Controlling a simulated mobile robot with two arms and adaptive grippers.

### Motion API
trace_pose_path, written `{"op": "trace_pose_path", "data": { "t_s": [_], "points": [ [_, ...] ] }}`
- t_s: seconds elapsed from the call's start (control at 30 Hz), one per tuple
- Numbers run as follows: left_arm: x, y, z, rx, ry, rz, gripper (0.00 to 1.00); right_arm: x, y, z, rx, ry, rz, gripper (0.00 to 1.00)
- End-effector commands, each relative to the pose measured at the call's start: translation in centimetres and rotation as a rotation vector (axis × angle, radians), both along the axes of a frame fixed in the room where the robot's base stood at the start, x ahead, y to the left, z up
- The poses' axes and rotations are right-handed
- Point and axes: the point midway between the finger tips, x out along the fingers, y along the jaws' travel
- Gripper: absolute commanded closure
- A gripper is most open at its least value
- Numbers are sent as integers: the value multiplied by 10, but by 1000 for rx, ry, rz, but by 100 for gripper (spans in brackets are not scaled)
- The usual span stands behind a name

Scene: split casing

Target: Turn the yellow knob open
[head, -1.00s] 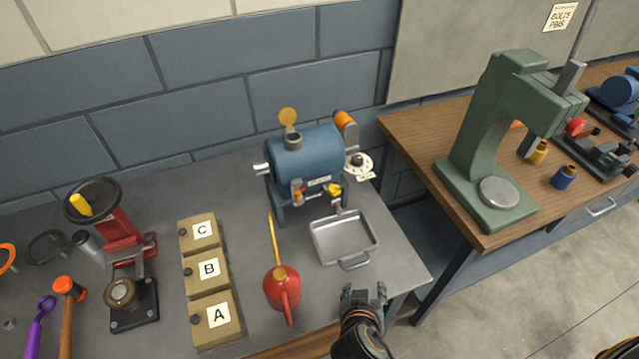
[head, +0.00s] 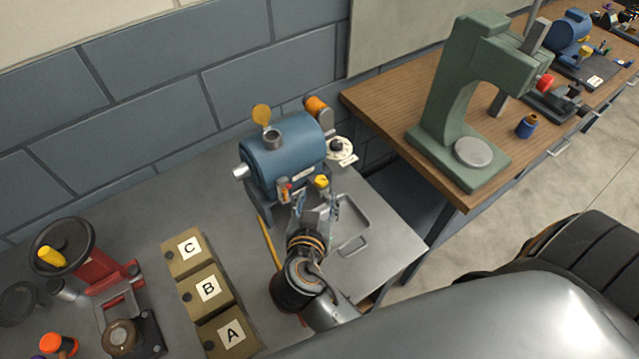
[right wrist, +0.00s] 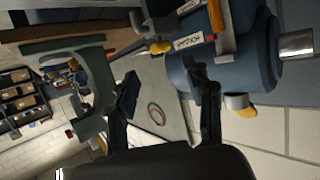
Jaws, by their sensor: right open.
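The yellow knob (head: 321,181) sits low on the front of a blue cylindrical casing (head: 281,152). It also shows in the right wrist view (right wrist: 160,47), near the white label. My right gripper (head: 318,203) is open and empty, just below and in front of the knob in the head view. Its two fingers are spread in the right wrist view (right wrist: 164,82), and the knob appears beyond them, not between them. I see no contact with the knob. My left gripper is not in view.
An orange-handled valve (head: 284,186) is close left of the knob. A metal tray (head: 352,246) lies below, partly behind my right gripper. Boxes C (head: 187,248), B and A stand left. A green press (head: 450,110) stands on the wooden bench.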

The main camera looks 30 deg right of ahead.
Motion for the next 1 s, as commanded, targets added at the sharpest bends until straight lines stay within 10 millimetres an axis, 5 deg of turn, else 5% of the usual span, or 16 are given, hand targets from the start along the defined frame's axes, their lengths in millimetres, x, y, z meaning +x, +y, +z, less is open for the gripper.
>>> {"op": "trace_pose_path", "data": {
  "t_s": [0.13, 0.4, 0.77, 1.0],
  "points": [
    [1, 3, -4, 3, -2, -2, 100, 24, -17, -12, -4, -2, 0, 48],
    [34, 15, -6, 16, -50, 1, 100, 48, -33, -24, -1, -1, 1, 48],
    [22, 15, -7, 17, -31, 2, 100, 51, -35, -26, 1, 1, 1, 48],
    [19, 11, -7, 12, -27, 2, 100, 51, -35, -26, 1, 1, 0, 97]
  ]
}}
